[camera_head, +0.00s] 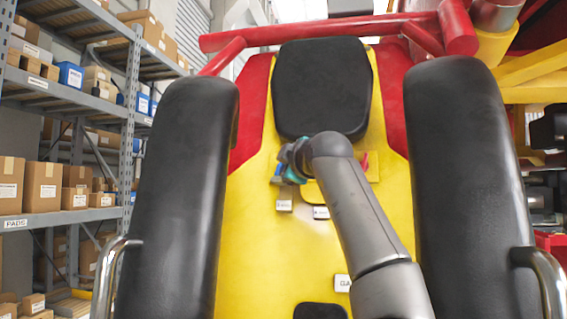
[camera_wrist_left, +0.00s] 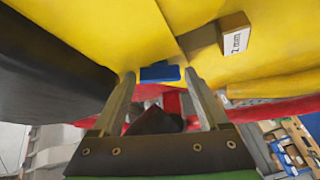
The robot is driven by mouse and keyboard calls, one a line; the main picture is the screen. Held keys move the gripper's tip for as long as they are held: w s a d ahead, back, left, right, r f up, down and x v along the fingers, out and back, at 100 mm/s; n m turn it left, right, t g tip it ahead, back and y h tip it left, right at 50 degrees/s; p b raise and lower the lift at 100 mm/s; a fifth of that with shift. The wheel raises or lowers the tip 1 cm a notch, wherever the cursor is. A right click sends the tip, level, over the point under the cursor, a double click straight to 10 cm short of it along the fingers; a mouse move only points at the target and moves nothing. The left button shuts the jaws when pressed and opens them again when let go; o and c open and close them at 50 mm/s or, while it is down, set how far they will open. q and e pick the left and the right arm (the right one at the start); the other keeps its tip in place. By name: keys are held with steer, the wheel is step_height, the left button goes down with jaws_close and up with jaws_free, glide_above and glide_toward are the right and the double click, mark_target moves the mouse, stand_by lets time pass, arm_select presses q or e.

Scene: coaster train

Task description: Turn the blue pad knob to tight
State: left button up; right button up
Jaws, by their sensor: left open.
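The blue pad knob (camera_wrist_left: 160,74) shows in the left wrist view as a small blue bar against the yellow seat back. My left gripper (camera_wrist_left: 161,80) is open, with one fingertip to each side of the knob. I cannot tell whether either finger touches it. In the head view my left gripper (camera_head: 288,173) is at the yellow seat back (camera_head: 260,240), below the black headrest. My wrist hides much of the spot there, and the knob cannot be clearly told from the gripper. My right gripper is not in view.
A grey block labelled "2 mm" (camera_wrist_left: 235,38) is close to the right finger. A red part (camera_head: 365,163) shows just right of my wrist. Black shoulder pads (camera_head: 180,200) and (camera_head: 465,180) flank the seat. The black headrest (camera_head: 322,88) is above; shelves stand left.

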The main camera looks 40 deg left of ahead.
arm_select(q)
steer(key=c, duration=1.1)
steer(key=shift+s+a+f+m+t+b, duration=0.15)
steer(key=shift+m+t+b, duration=0.2)
steer(key=shift+m+b, duration=0.25)
steer(key=shift+d+f+m+t+b, duration=0.1)
steer(key=shift+m+t+b, duration=0.25)
steer(key=shift+m+b, duration=0.25)
steer(key=m+t+b, duration=0.2)
steer(key=m, duration=0.1)
steer(key=m+t+b, duration=0.2)
steer(key=m+b, duration=0.1)
steer(key=m, duration=0.1)
steer(key=shift+s+a+f, duration=0.15)
steer(key=shift+a+f, duration=0.05)
steer(key=m+t+h+b, duration=0.1)
steer(key=m, duration=0.1)
steer(key=m+t+h+b, duration=0.1)
steer(key=m, duration=0.2)
steer(key=shift+s+a+t+b, duration=0.1)
steer(key=shift+a+t+b, duration=0.05)
steer(key=shift+t+b, duration=0.25)
steer(key=shift+r+m+t+h+b, duration=0.1)
steer(key=shift+m+t+h+b, duration=0.15)
steer(key=shift+m+t+h, duration=0.6)
steer(key=shift+r+m+t+h+b, duration=0.1)
steer(key=shift+m+h+b, duration=0.3)
steer(key=shift+m, duration=0.95)
steer(key=shift+m+h, duration=0.25)
steer(key=shift+m, duration=0.05)
